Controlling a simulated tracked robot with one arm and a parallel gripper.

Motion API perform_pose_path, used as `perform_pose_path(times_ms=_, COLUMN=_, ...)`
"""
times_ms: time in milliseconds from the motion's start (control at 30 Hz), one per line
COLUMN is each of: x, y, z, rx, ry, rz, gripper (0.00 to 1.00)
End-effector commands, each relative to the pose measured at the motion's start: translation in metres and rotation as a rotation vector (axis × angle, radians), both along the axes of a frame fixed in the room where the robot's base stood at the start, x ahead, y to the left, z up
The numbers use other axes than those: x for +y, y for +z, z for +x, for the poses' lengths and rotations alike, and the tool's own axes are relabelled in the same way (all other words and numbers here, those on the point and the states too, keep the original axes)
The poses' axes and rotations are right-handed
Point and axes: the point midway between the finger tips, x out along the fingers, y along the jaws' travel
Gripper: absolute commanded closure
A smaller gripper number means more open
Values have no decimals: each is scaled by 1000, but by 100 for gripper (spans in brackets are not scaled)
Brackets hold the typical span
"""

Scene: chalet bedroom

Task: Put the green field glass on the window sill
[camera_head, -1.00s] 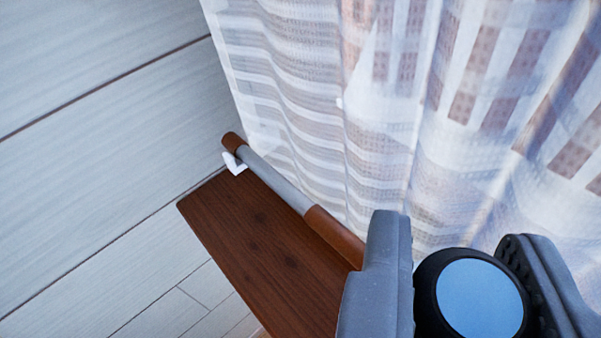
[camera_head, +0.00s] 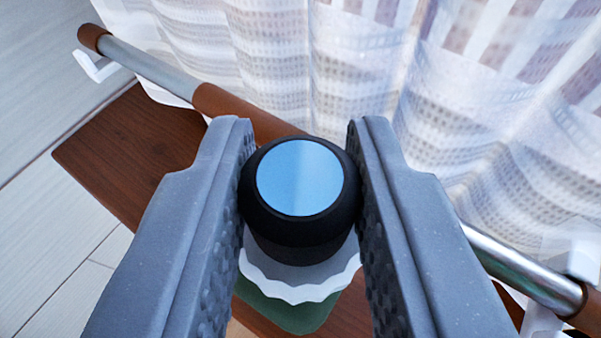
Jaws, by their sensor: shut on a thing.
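My gripper (camera_head: 300,180) is shut on a black, round-ended thing with a pale blue lens (camera_head: 300,178), seen end-on between the two grey fingers. It looks like the end of the field glass. Below it show a white scalloped edge (camera_head: 300,288) and a green, rounded part (camera_head: 288,312). I cannot tell whether these belong to the held thing. The brown wooden window sill (camera_head: 125,150) runs behind and below my fingers. I cannot tell whether the held thing touches the sill.
A brown and silver rod (camera_head: 155,70) runs along the sill's curtain side, on white brackets (camera_head: 95,65). It passes behind my fingers. A sheer white curtain (camera_head: 390,80) hangs beyond it. The sill's left part is bare. Pale plank flooring (camera_head: 50,240) shows at left.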

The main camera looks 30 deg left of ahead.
Motion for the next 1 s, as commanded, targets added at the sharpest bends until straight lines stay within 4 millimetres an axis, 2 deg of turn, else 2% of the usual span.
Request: perform_pose_path(times_ms=1000, x=0, y=-13, z=1, rx=-2, ry=0, rz=2, gripper=100)
